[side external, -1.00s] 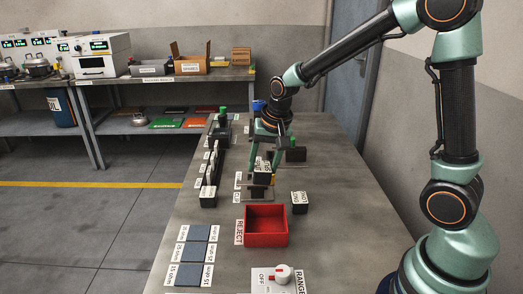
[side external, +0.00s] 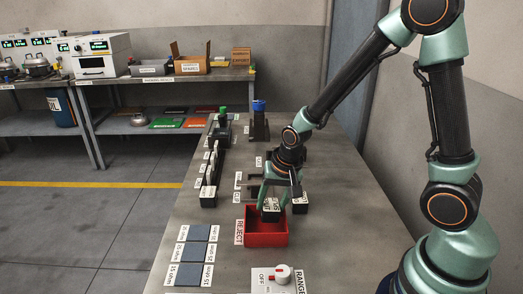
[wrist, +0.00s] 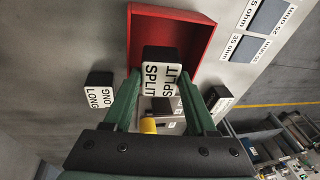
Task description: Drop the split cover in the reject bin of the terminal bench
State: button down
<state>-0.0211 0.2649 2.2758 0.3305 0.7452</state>
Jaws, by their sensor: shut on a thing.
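The split cover is a small black block with white SPLIT labels, seen in the side view (side external: 270,215) and the wrist view (wrist: 158,58). My gripper (side external: 273,203) is shut on it, with one green finger on each side in the wrist view (wrist: 160,84). The reject bin is an open red box marked REJECT (side external: 266,240), on the bench. The cover overlaps the bin's back part in the side view, and the bin's near edge in the wrist view (wrist: 205,60). Its exact height over the bin is hard to tell. The visible bin floor is empty.
A black block labelled LONG (wrist: 99,92) stands close beside the bin, partly behind my gripper in the side view (side external: 300,207). A row of labelled black holders (side external: 208,195) runs along the left edge. Blue-grey pads (side external: 194,250) and a range switch box (side external: 279,279) lie in front.

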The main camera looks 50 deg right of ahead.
jog(key=shift+f, duration=0.25)
jog(key=shift+c, duration=0.6)
grip_release()
jog(key=v, duration=1.2)
jog(key=shift+r, duration=0.1)
jog(key=s+r+n+t, duration=0.2)
jog(key=s+r+n, duration=0.4)
jog(key=r+n, duration=0.1)
jog(key=shift+d+r+n+t, duration=0.15)
jog(key=shift+d+n+t, duration=0.2)
jog(key=shift+n, duration=0.35)
